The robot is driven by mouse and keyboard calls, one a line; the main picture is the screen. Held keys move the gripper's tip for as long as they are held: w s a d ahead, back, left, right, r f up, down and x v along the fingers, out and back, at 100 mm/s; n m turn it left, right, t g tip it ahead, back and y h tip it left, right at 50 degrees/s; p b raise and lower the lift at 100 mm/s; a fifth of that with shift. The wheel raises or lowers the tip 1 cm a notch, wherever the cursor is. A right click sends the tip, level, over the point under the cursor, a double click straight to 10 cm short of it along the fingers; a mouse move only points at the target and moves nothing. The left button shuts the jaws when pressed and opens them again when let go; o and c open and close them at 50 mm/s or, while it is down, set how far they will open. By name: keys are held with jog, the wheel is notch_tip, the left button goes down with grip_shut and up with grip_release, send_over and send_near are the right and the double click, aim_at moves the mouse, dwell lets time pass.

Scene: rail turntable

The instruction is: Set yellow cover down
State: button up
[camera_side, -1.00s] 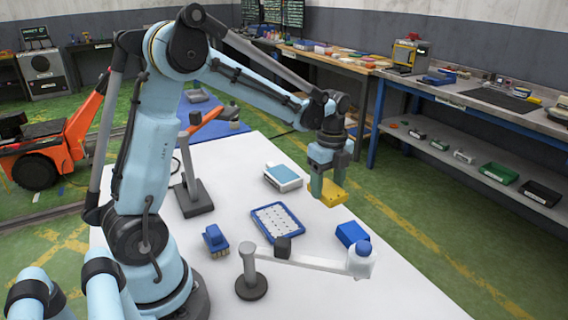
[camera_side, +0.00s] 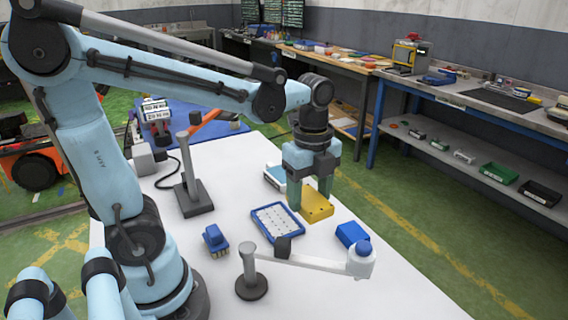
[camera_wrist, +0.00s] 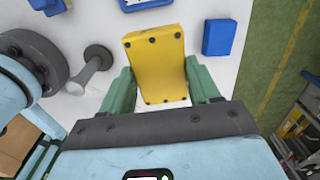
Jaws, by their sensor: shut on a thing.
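The yellow cover (camera_side: 316,208) is a flat block with dark screw heads at its corners in the wrist view (camera_wrist: 157,68). My gripper (camera_side: 311,196) is shut on it, and the green fingers lie along its two sides. In the side view the cover is at or just above the white table, right of the blue tray; I cannot tell whether it touches the table. My gripper points down, and its fingertips also show in the wrist view (camera_wrist: 162,85).
The blue-rimmed tray (camera_side: 277,233), a blue block (camera_side: 352,234) and a light swing arm with a blue knob (camera_side: 363,248) stand close by. A blue-and-white box (camera_side: 274,177) is partly hidden behind my gripper. Bare white table (camera_side: 320,290) lies in front.

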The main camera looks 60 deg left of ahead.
jog(key=s, duration=0.2)
jog(key=shift+s+f, duration=0.15)
jog(key=shift+s, duration=0.25)
jog(key=shift+a+f, duration=0.15)
jog(key=shift+a, duration=0.1)
send_over(277, 220)
notch_tip(277, 220, down, 7)
jog(key=shift+r, duration=0.15)
jog(key=shift+f, duration=2)
jog(key=shift+f, duration=0.1)
jog(key=o, duration=1.3)
